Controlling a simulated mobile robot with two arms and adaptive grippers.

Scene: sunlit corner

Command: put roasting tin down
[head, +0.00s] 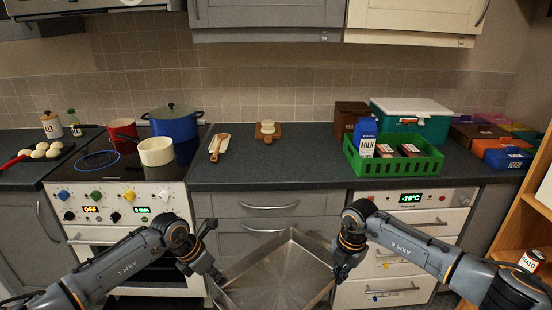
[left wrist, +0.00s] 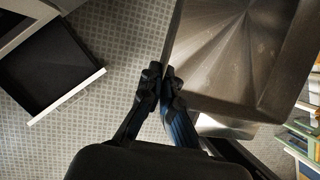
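The roasting tin (head: 278,272) is a grey metal, square, shallow tin. It is held in the air in front of the counter's drawers, below counter height, turned cornerwise in the head view. It also shows large at upper right in the left wrist view (left wrist: 240,50). My left gripper (head: 213,272) is at the tin's left corner; in the left wrist view its fingers (left wrist: 161,80) are close together on the tin's rim. My right gripper (head: 340,268) is at the tin's right side, apparently closed on the rim, its fingertips partly hidden.
The dark counter (head: 270,175) is clear in front of the wooden boards. The hob carries a red pot (head: 122,136), a blue pot (head: 175,126) and a cream saucepan (head: 156,152). A green crate (head: 395,168) with milk stands right. A shelf (head: 530,215) is at far right.

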